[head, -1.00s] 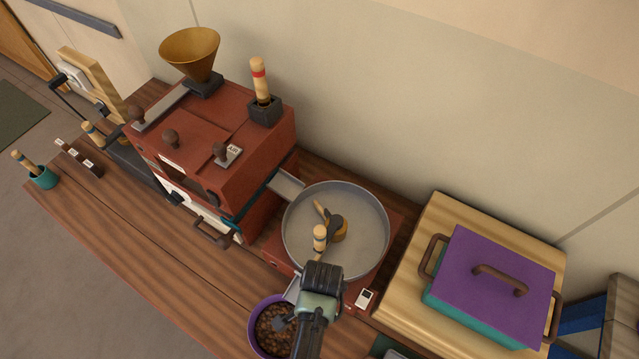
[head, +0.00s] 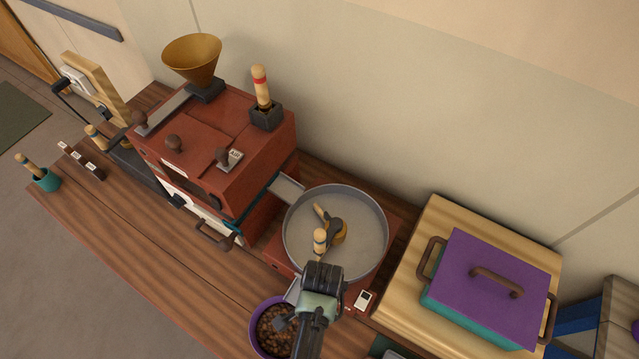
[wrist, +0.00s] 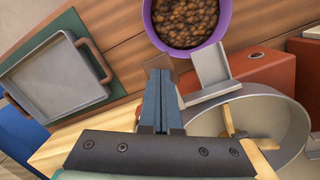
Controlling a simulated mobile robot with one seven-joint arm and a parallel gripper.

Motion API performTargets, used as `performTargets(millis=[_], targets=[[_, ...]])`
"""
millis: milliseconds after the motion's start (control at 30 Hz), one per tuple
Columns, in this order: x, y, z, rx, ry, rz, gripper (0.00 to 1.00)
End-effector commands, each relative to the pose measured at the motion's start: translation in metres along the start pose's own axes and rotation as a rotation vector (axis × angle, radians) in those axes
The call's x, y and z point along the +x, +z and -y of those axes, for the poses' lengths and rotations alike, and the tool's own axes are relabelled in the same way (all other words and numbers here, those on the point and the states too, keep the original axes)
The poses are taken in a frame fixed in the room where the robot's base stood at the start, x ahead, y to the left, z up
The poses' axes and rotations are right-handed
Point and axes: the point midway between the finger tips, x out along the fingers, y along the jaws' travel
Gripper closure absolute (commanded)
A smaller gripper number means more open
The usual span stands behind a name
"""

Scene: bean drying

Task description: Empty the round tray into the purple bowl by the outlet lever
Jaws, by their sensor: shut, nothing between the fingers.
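The round tray (head: 368,232) is grey and holds no visible beans; a stirring arm with wooden parts (head: 338,230) stands at its middle. Its wall also shows at the right of the wrist view (wrist: 200,122). The purple bowl (head: 252,334) is full of brown beans and stands below the tray's grey outlet chute (wrist: 210,68); its rim shows in the wrist view (wrist: 148,22). My gripper (wrist: 160,98) is shut and empty beside the chute, near the bowl. A small brown plate shows at its fingertips; I cannot tell whether they touch. I cannot clearly make out the outlet lever.
The red roaster (head: 215,150) stands left of the tray. A wooden board (head: 400,310) with a purple-lidded teal box (head: 495,275) lies to the right. A grey tray with brown handles (wrist: 50,78) lies beyond the board. The wooden counter's front left (head: 150,255) is clear.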

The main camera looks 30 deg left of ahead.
Motion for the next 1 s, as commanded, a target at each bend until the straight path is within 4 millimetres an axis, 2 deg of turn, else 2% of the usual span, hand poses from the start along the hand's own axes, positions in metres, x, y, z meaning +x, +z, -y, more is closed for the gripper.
performTargets(millis=[233, 600, 1000], targets=[[-0.009, 0.000, 0.000, 0.000, 0.000, 0.001, 1.00], [-0.011, -0.001, 0.000, 0.000, 0.000, 0.000, 1.00], [-0.042, 0.000, 0.000, -0.001, 0.000, 0.000, 1.00]])
